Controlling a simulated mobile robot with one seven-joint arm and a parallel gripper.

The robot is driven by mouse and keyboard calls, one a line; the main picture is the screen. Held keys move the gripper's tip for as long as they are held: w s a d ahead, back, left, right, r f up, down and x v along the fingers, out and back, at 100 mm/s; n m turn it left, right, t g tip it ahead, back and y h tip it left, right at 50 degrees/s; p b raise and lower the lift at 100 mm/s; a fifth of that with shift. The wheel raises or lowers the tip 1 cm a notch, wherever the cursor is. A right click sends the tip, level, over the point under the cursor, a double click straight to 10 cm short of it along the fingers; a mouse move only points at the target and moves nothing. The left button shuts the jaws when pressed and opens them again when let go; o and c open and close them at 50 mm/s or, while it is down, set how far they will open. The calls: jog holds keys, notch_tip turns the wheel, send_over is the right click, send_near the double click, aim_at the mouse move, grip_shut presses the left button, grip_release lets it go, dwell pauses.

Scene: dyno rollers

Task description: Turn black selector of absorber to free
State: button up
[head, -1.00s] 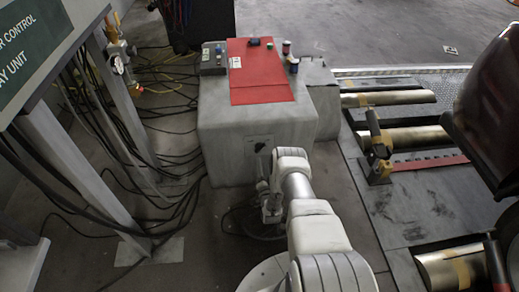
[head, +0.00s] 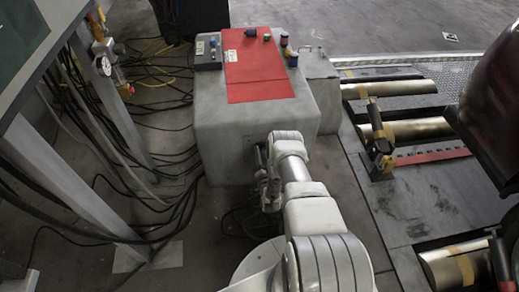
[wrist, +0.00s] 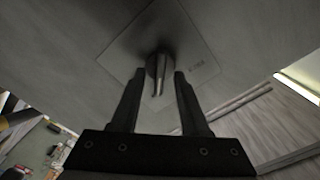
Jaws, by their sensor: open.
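The absorber (head: 225,130) is a grey box with a red top in the head view. In the wrist view its selector (wrist: 158,68) is a dark, elongated knob on a square plate (wrist: 120,50) with small lettering I cannot read. The knob's narrow end points down in that picture. My gripper (wrist: 159,74) is open, with one fingertip on each side of the knob and a gap visible on both sides. I cannot tell how deep the fingers reach. In the head view my arm covers the selector, and my gripper is mostly hidden near the box's front face.
Small switches and a control box (head: 207,55) sit on the absorber's top. Cables (head: 160,150) and metal legs (head: 105,110) crowd the left. Brass rollers (head: 405,132) and a dark tyre (head: 490,95) are on the right.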

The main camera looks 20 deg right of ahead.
jog(key=shift+w+d, duration=0.1)
jog(key=shift+w, duration=0.2)
grip_shut()
